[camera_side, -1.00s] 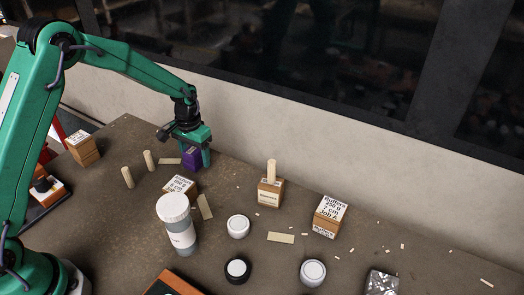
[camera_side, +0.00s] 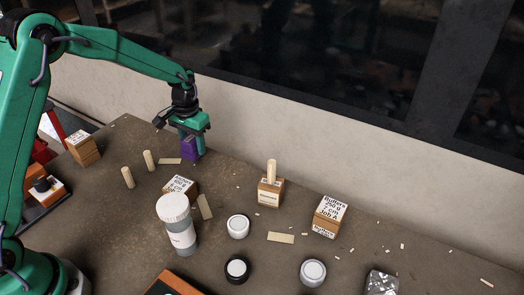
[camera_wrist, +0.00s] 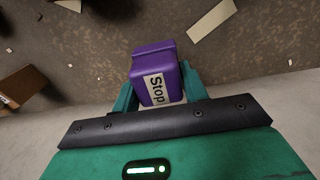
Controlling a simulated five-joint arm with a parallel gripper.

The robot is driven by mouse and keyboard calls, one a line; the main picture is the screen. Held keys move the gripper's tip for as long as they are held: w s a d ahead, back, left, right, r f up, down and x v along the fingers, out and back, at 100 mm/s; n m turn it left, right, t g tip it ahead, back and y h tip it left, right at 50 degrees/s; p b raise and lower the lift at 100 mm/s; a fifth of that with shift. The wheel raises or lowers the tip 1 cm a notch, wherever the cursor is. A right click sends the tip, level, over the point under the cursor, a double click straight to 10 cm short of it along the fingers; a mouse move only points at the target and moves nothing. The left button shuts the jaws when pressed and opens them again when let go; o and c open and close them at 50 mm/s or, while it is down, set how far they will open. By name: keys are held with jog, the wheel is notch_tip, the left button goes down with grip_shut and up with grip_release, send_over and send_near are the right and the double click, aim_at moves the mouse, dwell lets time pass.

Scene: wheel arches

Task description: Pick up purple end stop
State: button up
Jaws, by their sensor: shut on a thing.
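The purple end stop (camera_wrist: 152,62) has a white label reading "Stop" and sits between the two green fingers of my gripper (camera_wrist: 157,92) in the wrist view. In the side view the purple end stop (camera_side: 189,146) shows just below my gripper (camera_side: 192,138), near the back edge of the table. My gripper is shut on it, one finger on each side. Whether its underside clears the table is hard to tell.
A labelled wooden block (camera_side: 181,186) and a white-lidded bottle (camera_side: 176,226) stand in front. Two wooden pegs (camera_side: 150,160) stand left, near a flat strip (camera_side: 170,161). A block with a peg (camera_side: 271,190) and another block (camera_side: 330,216) stand right. The wall runs close behind.

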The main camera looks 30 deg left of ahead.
jog(key=s+d+r, duration=0.5)
jog(key=d+r, duration=0.1)
jog(key=d, duration=0.4)
jog(key=shift+s+r, duration=0.35)
